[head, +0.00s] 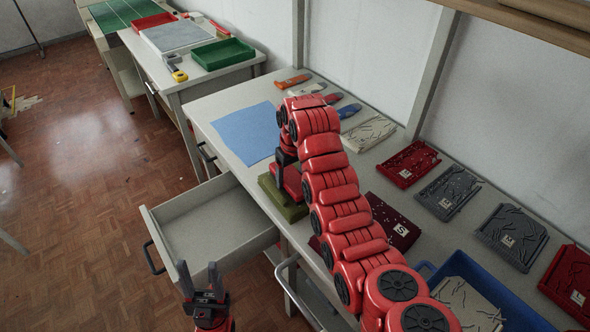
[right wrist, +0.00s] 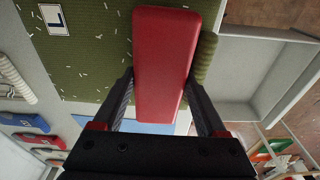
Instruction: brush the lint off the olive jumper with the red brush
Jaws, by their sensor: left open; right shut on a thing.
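The olive jumper (head: 279,199) lies folded at the table's front edge, partly hidden by my right arm. In the right wrist view the olive jumper (right wrist: 80,62) carries many scattered white lint bits and a white label marked L. My right gripper (right wrist: 160,88) is shut on the red brush (right wrist: 165,50), over the jumper's drawer-side part. I cannot tell whether the brush touches the cloth. My left gripper (head: 203,280) is open and empty, low in front of the open drawer and away from the jumper.
An open empty drawer (head: 215,225) juts out. A blue cloth (head: 246,133) lies left of the jumper. Several brushes, including an orange one (head: 292,82), lie along the wall. Linty maroon (head: 400,232), red (head: 405,165) and grey jumpers lie right, beside a blue crate (head: 520,312).

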